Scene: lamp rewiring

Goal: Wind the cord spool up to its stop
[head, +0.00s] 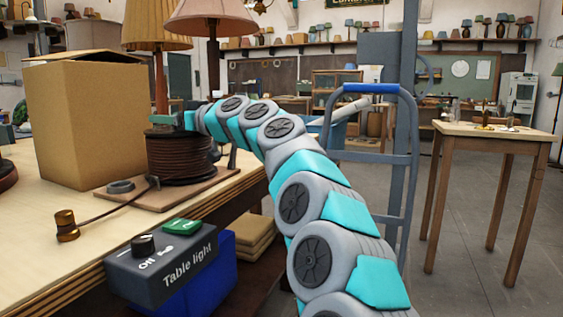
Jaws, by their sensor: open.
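The cord spool (176,160), wound with dark brown cord, stands upright on a flat wooden board (155,196) on the workbench. The cord (118,208) runs from it to a small brass fitting (66,226) at the front left. My gripper (170,119) is over the spool's top, reaching in from the right. Its teal parts show at the spool's upper edge. It is open; whether it touches the spool cannot be told. A grey part (215,153) shows at the spool's right side. Any crank or stop cannot be made out.
A cardboard box (92,120) stands close behind and left of the spool. Two shaded lamps (157,25) rise behind it. A grey ring (120,186) lies on the board. A "Table light" switch box (162,258) is at the bench front. A hand truck (371,150) stands right.

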